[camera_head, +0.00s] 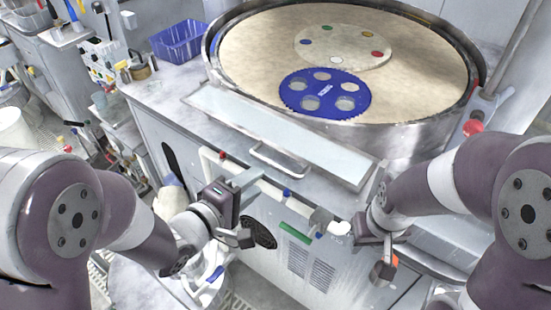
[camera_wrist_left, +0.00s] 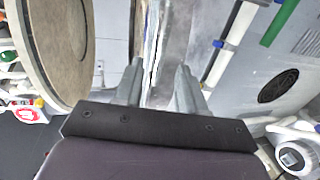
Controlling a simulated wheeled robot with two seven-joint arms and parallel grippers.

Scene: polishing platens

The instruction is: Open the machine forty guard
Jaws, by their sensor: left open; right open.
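The guard appears to be a long pale, flat panel (camera_head: 280,135) along the front of the round polishing machine, with a metal bar handle (camera_head: 279,162) on its front edge. My left gripper (camera_head: 248,178) is just below and left of the handle, open. In the left wrist view its two fingers (camera_wrist_left: 159,85) stand apart, with a shiny narrow edge (camera_wrist_left: 152,45) running between them; I cannot tell whether they touch it. My right gripper (camera_head: 372,215) is open near the panel's right end, apart from the handle.
The platen (camera_head: 250,60) carries a blue holed disc (camera_head: 325,93) and a pale disc (camera_head: 343,46) with coloured spots. A red knob (camera_head: 473,128) sits at the right rim. A blue basket (camera_head: 178,42) stands at the back left. A white pipe (camera_head: 270,190) runs below the panel.

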